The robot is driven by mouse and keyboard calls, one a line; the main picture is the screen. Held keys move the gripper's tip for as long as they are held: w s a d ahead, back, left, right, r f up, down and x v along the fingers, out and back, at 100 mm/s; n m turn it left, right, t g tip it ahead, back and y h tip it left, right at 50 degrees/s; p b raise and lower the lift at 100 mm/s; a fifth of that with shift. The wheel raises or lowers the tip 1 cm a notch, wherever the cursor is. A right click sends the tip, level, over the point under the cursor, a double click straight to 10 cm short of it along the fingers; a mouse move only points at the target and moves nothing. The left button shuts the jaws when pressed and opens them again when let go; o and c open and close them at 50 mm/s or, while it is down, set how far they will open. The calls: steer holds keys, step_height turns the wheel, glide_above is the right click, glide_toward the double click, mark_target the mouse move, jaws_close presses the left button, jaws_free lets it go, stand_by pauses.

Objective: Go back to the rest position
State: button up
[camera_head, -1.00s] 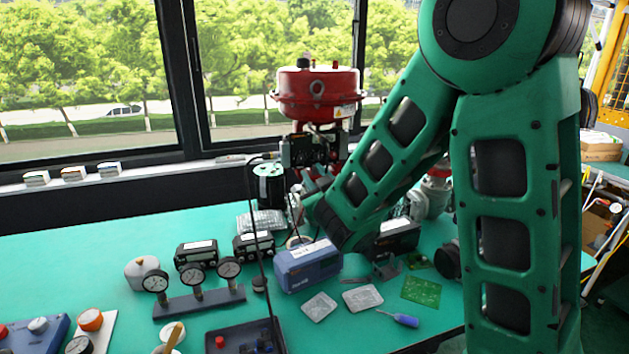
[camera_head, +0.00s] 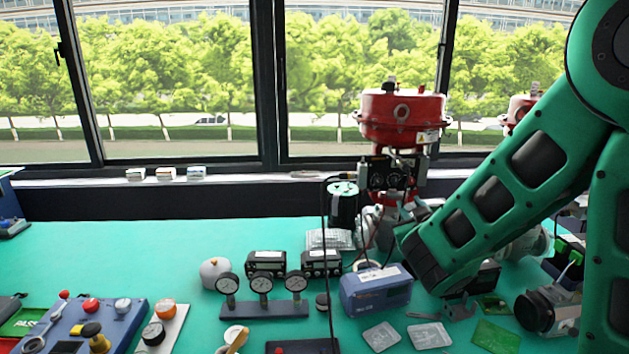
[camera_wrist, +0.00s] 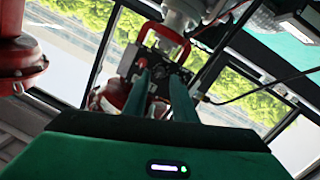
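My green arm reaches from the right edge over the bench to the red-topped valve (camera_head: 402,118) in the head view. A dark positioner unit (camera_head: 388,174) is mounted below the red top. My gripper is mostly hidden behind my arm in the head view. In the wrist view, my gripper (camera_wrist: 159,78) shows two green fingers, apart, with nothing visible held between them. Behind the fingers are a red frame (camera_wrist: 163,33) and dark and red valve parts, blurred and partly covered. I cannot tell whether the fingers touch any of them.
A blue box (camera_head: 376,292) stands on the green bench (camera_head: 120,255) below my arm. A gauge stand (camera_head: 263,308) and black instruments are left of it. A thin dark cable (camera_head: 327,240) hangs in front. A second red-topped valve (camera_head: 517,110) is partly behind my arm. The bench's left middle is clear.

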steer(key=s+d+f+m+g+h, duration=0.2)
steer(key=s+d+f+m+g, duration=0.25)
steer(key=s+d, duration=0.4)
steer(key=s+d+f+m+g+h, duration=0.25)
steer(key=s+d+g, duration=0.35)
steer(key=d, duration=0.4)
steer(key=s+a+m+g+y, duration=0.1)
steer(key=s+a+g+y, duration=0.2)
steer(key=s, duration=0.9)
steer(key=s+a+f+m+g+y, duration=0.1)
steer(key=s+a+g+y, duration=0.2)
steer(key=s, duration=0.9)
steer(key=shift+s+a+f+y, duration=0.15)
steer(key=shift+s+f+y, duration=0.1)
steer(key=shift+f+y, duration=0.1)
steer(key=shift+g, duration=0.25)
steer(key=shift+w+f, duration=0.2)
steer(key=shift+w, duration=0.45)
